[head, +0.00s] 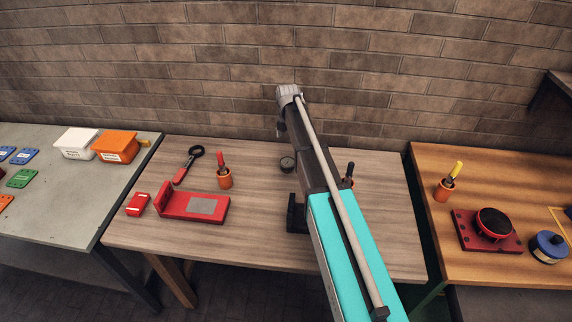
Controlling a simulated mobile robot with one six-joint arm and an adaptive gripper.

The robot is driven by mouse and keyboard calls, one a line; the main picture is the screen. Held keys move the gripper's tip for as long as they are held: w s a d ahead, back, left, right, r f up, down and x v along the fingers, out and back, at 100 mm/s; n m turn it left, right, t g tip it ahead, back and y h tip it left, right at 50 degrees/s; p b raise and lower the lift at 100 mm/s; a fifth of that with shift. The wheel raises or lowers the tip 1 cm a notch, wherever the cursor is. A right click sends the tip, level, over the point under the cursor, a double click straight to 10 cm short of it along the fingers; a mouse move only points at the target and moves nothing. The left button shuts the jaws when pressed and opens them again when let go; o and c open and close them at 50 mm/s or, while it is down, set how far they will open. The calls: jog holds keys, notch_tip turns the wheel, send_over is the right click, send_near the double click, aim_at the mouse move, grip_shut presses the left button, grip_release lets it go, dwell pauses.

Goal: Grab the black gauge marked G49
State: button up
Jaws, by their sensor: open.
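A small dark round gauge (287,163) lies on the wooden table, just left of my arm. Its marking is too small to read, so I cannot tell whether it is G49. My arm rises from the lower right across the table, with its grey joint up in front of the brick wall. I cannot make out my gripper's fingers.
A black bracket (296,214) stands partly behind my arm. Left are a red stand (180,206), red box (137,204), orange cup (225,179) and red-handled tool (181,174). Side tables (60,215) and (480,190) flank this one.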

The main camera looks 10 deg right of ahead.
aim_at(287, 161)
jog(key=shift+w, duration=0.25)
jog(key=shift+f, duration=0.1)
notch_tip(287, 161, down, 8)
jog(key=b, duration=0.8)
jog(key=shift+f+b, duration=0.2)
jog(key=shift+b, duration=0.1)
dwell(0.5)
jog(key=shift+f+b, duration=2.6)
jog(key=shift+c, duration=0.3)
jog(key=c, duration=1)
